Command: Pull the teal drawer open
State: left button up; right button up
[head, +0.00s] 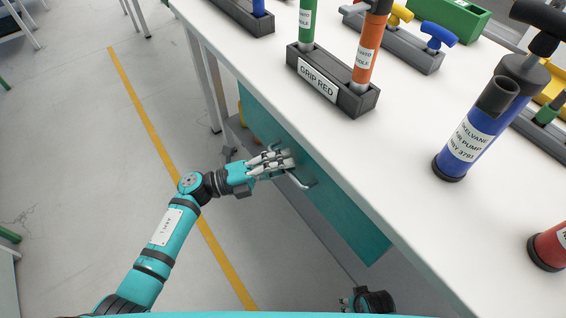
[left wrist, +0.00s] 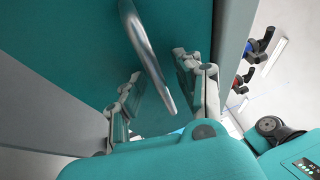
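The teal drawer (head: 345,217) is under the edge of the white table, and its front looks closed. It fills much of the left wrist view (left wrist: 60,45). A grey metal bar handle (head: 302,182) stands out from its front. In the left wrist view the handle (left wrist: 145,58) runs slantwise between the two fingers. My left gripper (head: 284,160) is at the handle, its fingers apart on either side (left wrist: 160,88). I see no clear finger contact with the bar.
On the white tabletop (head: 410,185) stand a GRIP RED holder (head: 325,85) with green and orange tubes, a blue air pump (head: 480,130) and a red cylinder (head: 549,246). Grey floor with a yellow line (head: 165,152) lies open left of the table.

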pick_arm(q)
jog(key=shift+c, duration=0.2)
grip_shut()
jog(key=shift+f, duration=0.1)
jog(key=shift+s+a, duration=0.1)
jog(key=shift+a, duration=0.05)
jog(key=s+a+p, duration=0.1)
jog(key=s+a, duration=0.6)
jog(key=a, duration=0.3)
jog(key=s+a, duration=0.8)
jog(key=a, duration=0.2)
jog(key=shift+a+p, duration=0.3)
jog(key=shift+p, duration=0.05)
pick_arm(e)
jog(key=s+f, duration=0.4)
jog(key=shift+d+f, duration=0.25)
jog(key=shift+d, duration=0.05)
